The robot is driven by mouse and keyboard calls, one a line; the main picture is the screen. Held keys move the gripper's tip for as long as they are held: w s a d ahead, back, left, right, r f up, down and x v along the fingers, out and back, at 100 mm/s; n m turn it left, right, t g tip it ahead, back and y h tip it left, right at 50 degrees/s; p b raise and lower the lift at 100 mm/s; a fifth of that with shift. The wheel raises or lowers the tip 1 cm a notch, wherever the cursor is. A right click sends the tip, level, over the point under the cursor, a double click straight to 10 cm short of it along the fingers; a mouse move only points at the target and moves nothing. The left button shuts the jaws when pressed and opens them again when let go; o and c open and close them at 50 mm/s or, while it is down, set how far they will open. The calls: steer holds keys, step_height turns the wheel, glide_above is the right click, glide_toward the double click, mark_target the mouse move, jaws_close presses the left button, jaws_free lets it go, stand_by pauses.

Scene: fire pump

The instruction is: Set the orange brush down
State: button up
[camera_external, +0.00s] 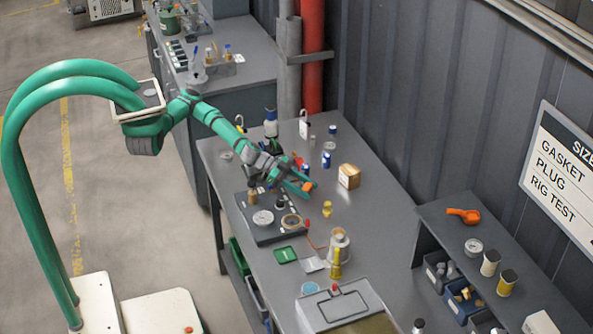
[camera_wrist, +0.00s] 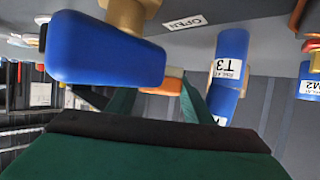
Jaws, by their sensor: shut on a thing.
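My gripper (camera_external: 302,184) is low over the far part of the grey workbench (camera_external: 370,220). It is shut on the orange brush (camera_external: 294,187), of which only small orange parts show around the fingers. In the wrist view the two dark green fingers (camera_wrist: 152,104) point away from the camera, and an orange piece of the brush (camera_wrist: 165,84) shows at their tips. Most of the brush is hidden. I cannot tell whether it touches the bench.
A dark plate with fittings (camera_external: 266,236) lies at front left. A large blue handle (camera_wrist: 105,48) looms close in the wrist view. Bare bench lies right of the box.

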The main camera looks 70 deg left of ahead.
steer(key=shift+f, duration=0.8)
steer(key=shift+f, duration=0.3)
steer(key=shift+f, duration=0.4)
steer(key=o, duration=0.8)
steer(key=shift+f, duration=0.1)
steer(key=shift+c, duration=0.2)
steer(key=shift+a+r, duration=0.15)
steer(key=shift+r, duration=0.5)
steer(key=v, duration=1.2)
steer(key=shift+r, duration=0.2)
